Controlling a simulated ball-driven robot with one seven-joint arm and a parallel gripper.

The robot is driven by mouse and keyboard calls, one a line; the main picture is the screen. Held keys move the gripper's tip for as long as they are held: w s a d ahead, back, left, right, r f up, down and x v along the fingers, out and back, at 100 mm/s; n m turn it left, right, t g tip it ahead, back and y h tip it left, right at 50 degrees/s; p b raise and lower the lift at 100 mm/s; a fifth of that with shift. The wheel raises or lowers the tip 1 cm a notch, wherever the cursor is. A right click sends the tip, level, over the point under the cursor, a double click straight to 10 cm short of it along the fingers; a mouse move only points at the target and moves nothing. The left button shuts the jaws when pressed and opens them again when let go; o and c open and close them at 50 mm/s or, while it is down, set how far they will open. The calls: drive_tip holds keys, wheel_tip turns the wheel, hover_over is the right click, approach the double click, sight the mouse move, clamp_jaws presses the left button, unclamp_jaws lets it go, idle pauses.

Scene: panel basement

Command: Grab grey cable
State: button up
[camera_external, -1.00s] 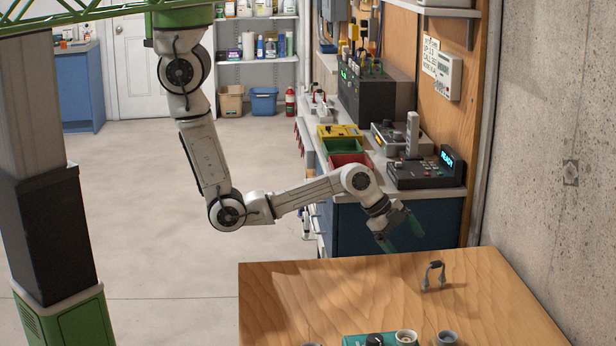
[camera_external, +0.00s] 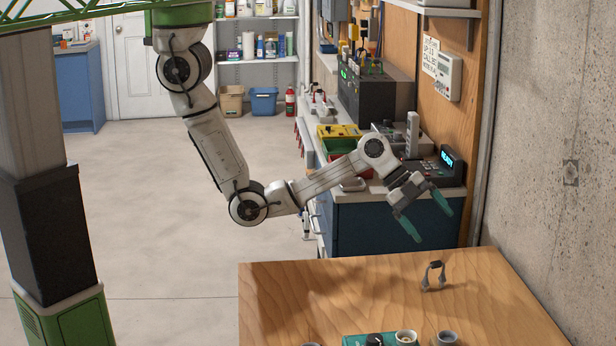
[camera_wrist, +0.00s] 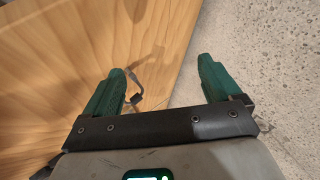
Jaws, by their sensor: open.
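The grey cable (camera_external: 434,275) stands as a small arch with a dark middle piece on the wooden table, toward its far right part. My gripper (camera_external: 428,222) is open and empty, above and behind the table's far edge, apart from the cable. In the wrist view the green fingers of my gripper (camera_wrist: 161,88) are spread wide. The cable (camera_wrist: 136,90) shows there beside the left finger, lying over the table surface, with part of it close to or behind that finger's edge.
The wooden table (camera_external: 330,285) is mostly bare around the cable. At its near edge are a teal box with a black knob (camera_external: 374,340) and grey round sockets (camera_external: 446,338). A concrete wall (camera_external: 550,150) rises at right. A blue cabinet bench (camera_external: 375,228) with devices stands behind.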

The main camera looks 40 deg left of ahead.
sight(435, 268)
drive_tip(key=s+d+r+n+g+y+b, duration=0.2)
drive_tip(key=s+d+r+g+y, duration=0.1)
drive_tip(key=s+d+y, duration=0.4)
drive_tip(key=shift+h, duration=0.8)
drive_tip(key=s+f, duration=0.1)
drive_tip(key=f, duration=0.2)
drive_tip(key=s+f+p, duration=0.1)
drive_tip(key=f, duration=0.2)
drive_tip(key=s+d+f, duration=0.1)
drive_tip(key=f, duration=0.2)
drive_tip(key=shift+s+d+f+p, duration=0.1)
drive_tip(key=shift+s+f+p, duration=0.15)
drive_tip(key=shift+f+p, duration=0.05)
drive_tip(key=shift+c, duration=0.3)
drive_tip(key=c, duration=1.1)
